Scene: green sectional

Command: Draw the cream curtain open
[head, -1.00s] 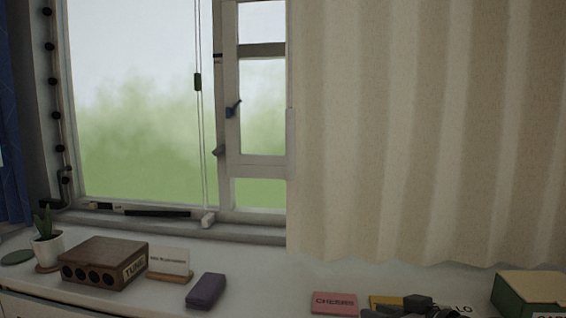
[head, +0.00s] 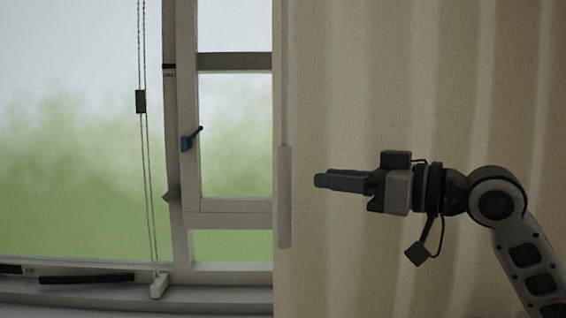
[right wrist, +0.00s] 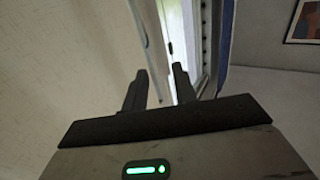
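The cream curtain (head: 400,70) hangs in folds over the right part of the window. A slim pale handle (head: 284,195) hangs upright at its left edge. My right gripper (head: 322,180) points left in front of the curtain, a little right of the handle. In the right wrist view, my right gripper (right wrist: 160,70) has its two fingers apart with nothing held between them. The curtain (right wrist: 60,70) fills the left of that view, and the pale handle (right wrist: 141,25) shows beyond the fingertips. My left gripper is not in view.
A cord with a dark green piece (head: 140,101) hangs there. A dark bar (head: 86,279) lies on the sill. A blue drape (right wrist: 226,45) and framed picture (right wrist: 305,20) show beyond.

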